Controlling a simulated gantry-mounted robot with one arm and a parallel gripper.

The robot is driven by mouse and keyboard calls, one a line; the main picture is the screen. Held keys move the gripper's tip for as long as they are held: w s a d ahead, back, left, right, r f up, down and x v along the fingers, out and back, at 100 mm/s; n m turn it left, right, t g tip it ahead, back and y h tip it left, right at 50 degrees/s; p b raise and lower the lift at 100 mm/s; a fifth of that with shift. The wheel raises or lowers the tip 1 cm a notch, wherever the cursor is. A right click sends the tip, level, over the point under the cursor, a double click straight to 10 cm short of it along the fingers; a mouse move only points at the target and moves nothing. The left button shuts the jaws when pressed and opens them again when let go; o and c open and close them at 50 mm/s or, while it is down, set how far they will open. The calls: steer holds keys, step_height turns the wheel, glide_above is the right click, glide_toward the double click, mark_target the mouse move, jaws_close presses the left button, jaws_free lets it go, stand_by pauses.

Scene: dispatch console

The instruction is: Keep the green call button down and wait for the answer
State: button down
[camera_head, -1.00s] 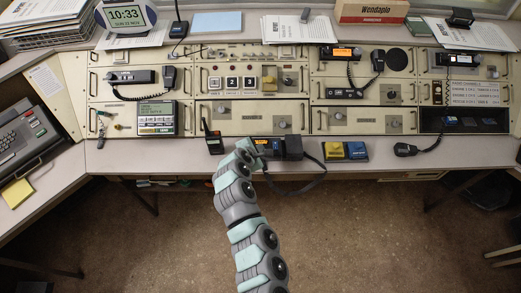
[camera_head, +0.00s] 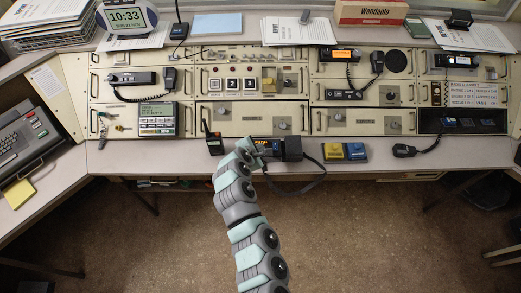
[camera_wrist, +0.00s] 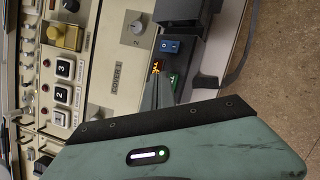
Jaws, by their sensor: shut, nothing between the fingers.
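The green call button (camera_wrist: 176,80) shows in the wrist view as a small green patch on a dark unit, beside a lit orange display (camera_wrist: 157,67). A blue rocker switch (camera_wrist: 171,46) sits above it in that view. My gripper (camera_wrist: 158,92) is shut and empty, its narrow fingertips right at the display and green button. Whether they touch or press the button cannot be told. In the head view my gripper (camera_head: 247,148) reaches the black unit (camera_head: 291,148) at the desk's front edge, and my arm hides part of it.
A handheld radio (camera_head: 214,143) stands just left of my gripper. A yellow and blue pair of boxes (camera_head: 345,151) lies to the right, and a black strap (camera_head: 300,188) hangs over the edge. Console panels with knobs rise behind. Open floor (camera_head: 360,230) lies in front.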

steer(key=shift+r, duration=0.25)
step_height(320, 180, up, 5)
steer(key=p, duration=0.3)
steer(key=shift+f+p, duration=0.1)
steer(key=shift+p, duration=0.25)
stand_by(0.4)
